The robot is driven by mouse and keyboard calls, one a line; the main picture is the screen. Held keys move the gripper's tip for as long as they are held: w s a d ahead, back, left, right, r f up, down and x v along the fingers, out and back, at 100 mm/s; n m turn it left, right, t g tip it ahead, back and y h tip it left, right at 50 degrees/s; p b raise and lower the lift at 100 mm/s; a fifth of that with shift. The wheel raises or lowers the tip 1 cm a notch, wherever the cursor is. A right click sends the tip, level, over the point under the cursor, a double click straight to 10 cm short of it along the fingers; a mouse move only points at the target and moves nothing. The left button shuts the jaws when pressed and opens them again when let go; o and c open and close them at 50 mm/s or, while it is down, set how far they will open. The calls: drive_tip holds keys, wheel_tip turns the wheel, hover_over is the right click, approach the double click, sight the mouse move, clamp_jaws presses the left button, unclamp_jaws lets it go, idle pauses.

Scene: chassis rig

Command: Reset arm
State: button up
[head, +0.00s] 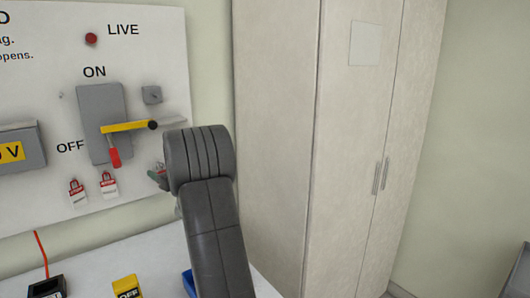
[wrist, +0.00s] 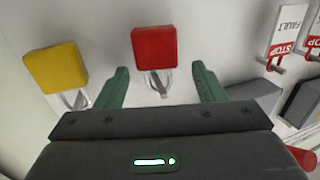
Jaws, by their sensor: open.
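My gripper (wrist: 161,84) is open, its two green fingers spread apart in the wrist view. A red padlock (wrist: 155,46) with a metal shackle shows between and beyond the fingertips; I cannot tell whether they touch it. A yellow padlock (wrist: 57,67) is left of the fingers.
The board carries a grey switch (head: 98,105) with a red-tipped handle (head: 114,157), a yellow bar (head: 124,127), a red lamp (head: 91,39) and two tags (head: 109,184). A black-and-yellow item (head: 127,287) lies on the bench (head: 95,268). A tall cabinet (head: 275,140) stands right.

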drive_tip(key=shift+s+d+r, duration=0.2)
drive_tip(key=shift+s+d, duration=0.05)
drive_tip(key=shift+s, duration=0.05)
